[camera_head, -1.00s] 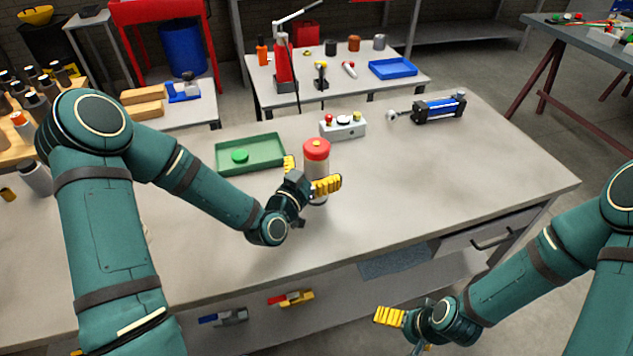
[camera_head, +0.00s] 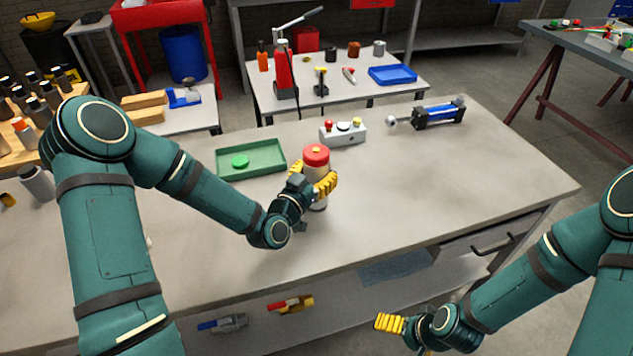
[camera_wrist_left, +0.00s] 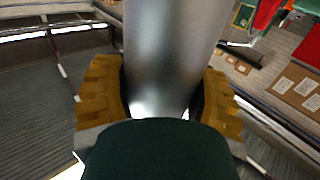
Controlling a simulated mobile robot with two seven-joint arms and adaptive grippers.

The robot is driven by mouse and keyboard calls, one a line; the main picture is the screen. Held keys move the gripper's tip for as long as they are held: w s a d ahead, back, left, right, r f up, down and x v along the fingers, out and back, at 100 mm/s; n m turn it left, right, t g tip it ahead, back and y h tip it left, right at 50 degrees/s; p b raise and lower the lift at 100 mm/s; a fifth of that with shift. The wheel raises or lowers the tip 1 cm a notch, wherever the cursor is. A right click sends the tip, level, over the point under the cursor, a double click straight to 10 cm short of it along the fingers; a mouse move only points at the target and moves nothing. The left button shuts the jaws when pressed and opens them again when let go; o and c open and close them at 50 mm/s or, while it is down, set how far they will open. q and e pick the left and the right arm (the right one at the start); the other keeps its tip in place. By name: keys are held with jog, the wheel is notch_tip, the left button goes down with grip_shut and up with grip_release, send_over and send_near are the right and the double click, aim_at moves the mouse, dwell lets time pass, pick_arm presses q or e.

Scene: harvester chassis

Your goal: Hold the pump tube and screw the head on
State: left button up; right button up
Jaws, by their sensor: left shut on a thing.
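The pump tube (camera_head: 316,173) stands upright on the grey workbench, with a red cap-like piece (camera_head: 316,155) at its top. My left gripper (camera_head: 324,187) is shut around the tube below the red piece, with its yellow fingers at the tube's sides. In the left wrist view the tube (camera_wrist_left: 172,55) shows as a smooth grey metal cylinder between the two yellow fingers. My right gripper (camera_head: 390,322) is low at the front, below the bench top and away from the tube. Its fingers overlap, so its opening is unclear.
A green tray (camera_head: 268,172) holding a green round piece (camera_head: 240,161) lies left of the tube. A button box (camera_head: 343,134) stands behind it, and a blue-black cylinder (camera_head: 438,114) lies at the back right. The bench's right half is clear.

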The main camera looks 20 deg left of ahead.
aim_at(317, 149)
pick_arm(q)
notch_tip(317, 149, up, 10)
jog(key=shift+r+p, duration=0.1)
jog(key=shift+p, duration=1)
jog(key=o, duration=0.4)
jog(key=shift+c, duration=0.2)
jog(key=c, duration=0.4)
jog(key=shift+o, duration=0.2)
jog(key=shift+m+h, duration=0.3)
jog(key=shift+h, duration=0.1)
jog(key=s+f, duration=0.1)
jog(key=s, duration=0.1)
jog(key=s+f, duration=0.1)
jog(key=s, duration=0.1)
jog(key=s+a+f, duration=0.1)
jog(key=s, duration=0.1)
jog(key=shift+s+a+f, duration=0.1)
jog(key=shift+s+f, duration=0.25)
jog(key=shift+s, duration=0.3)
